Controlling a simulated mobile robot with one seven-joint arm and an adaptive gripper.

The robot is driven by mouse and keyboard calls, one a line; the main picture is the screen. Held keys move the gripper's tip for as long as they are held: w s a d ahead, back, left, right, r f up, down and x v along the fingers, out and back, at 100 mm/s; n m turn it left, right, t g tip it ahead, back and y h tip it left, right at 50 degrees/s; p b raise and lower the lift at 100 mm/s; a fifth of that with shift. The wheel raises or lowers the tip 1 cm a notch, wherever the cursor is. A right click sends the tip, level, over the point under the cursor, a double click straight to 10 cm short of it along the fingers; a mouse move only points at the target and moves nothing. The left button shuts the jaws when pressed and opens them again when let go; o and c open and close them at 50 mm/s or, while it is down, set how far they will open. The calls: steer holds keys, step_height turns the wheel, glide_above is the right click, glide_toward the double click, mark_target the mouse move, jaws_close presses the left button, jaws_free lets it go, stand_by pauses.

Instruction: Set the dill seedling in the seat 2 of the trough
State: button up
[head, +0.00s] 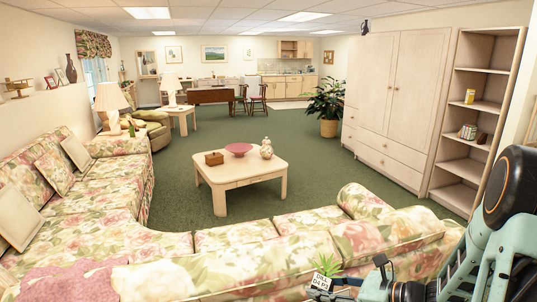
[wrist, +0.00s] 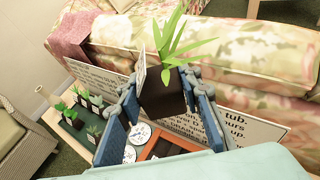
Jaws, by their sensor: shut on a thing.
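My gripper (wrist: 160,92) is shut on the dill seedling, a dark square pot (wrist: 163,100) with long green leaves (wrist: 176,45) and a white label. In the head view the seedling's green leaves (head: 327,264) and white label (head: 320,282) show at the bottom, by the sofa back; the label seems to read "DILL". The pot is held above a wooden surface in the wrist view. On it, at left, a dark green tray or trough (wrist: 68,128) holds several small labelled seedlings (wrist: 82,98). I cannot tell whether it is the task's trough, and no seat 2 can be made out.
Printed signs (wrist: 255,128) stand behind the gripper, along the floral sofa (wrist: 250,50). White discs (wrist: 140,133) and a reddish-brown container (wrist: 165,148) lie below the gripper. A coffee table (head: 240,178) is farther off.

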mark_target(324, 284)
step_height(324, 284, up, 5)
steer(key=p, duration=0.5)
steer(key=shift+d, duration=0.1)
